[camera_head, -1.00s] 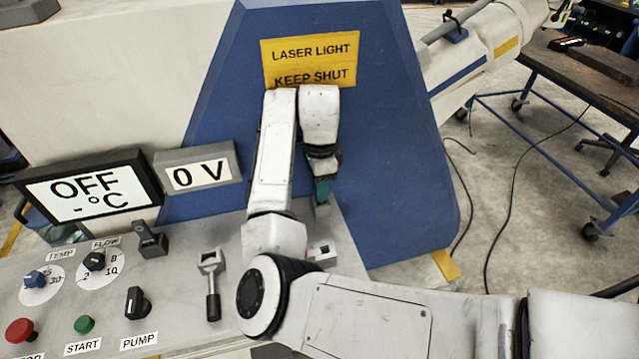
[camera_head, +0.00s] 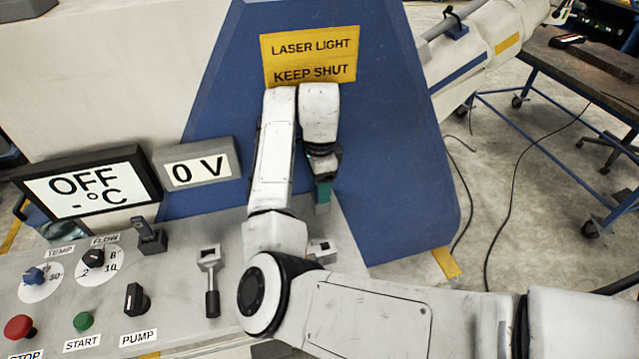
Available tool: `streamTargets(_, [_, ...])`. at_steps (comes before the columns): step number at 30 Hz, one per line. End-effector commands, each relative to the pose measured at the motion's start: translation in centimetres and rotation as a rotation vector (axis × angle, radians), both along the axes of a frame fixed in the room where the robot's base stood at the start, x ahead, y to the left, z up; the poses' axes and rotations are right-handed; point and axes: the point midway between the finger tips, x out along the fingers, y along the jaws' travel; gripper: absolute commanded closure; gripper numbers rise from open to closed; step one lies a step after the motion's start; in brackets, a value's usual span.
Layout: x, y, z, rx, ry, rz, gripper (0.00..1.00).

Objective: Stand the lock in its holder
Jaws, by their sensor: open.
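My gripper (camera_head: 322,196), with teal fingers and grey tips, points down in front of the blue housing, above the back right of the grey console. It is open; I see nothing clearly held in it. A small light grey block (camera_head: 322,251) with a dark opening sits on the console below it, partly hidden by my arm. A grey square head with a dark opening and a black handle (camera_head: 209,280) lies on the console to the left. I cannot tell for sure which of these is the lock and which the holder.
A dark grey lever switch (camera_head: 151,238), a black pump knob (camera_head: 136,301), a green start button (camera_head: 84,321) and a red stop button (camera_head: 20,328) sit on the console's left. Two displays (camera_head: 88,186) stand behind. My arm covers the console's right side.

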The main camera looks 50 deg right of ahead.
Motion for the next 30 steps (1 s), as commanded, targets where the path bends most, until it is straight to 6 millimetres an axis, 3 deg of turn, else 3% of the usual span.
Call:
streamTargets(5, [0.1,-0.1,2.3,-0.001,-0.005,-0.002,0.4])
streamTargets(15, [0.1,0.0,8.8,0.002,-0.005,-0.001,0.4])
streamTargets(21, [0.0,0.0,10.4,0.0,-0.001,0.0,0.4])
streamTargets(30, [0.0,0.0,10.6,0.0,0.0,0.001,0.4])
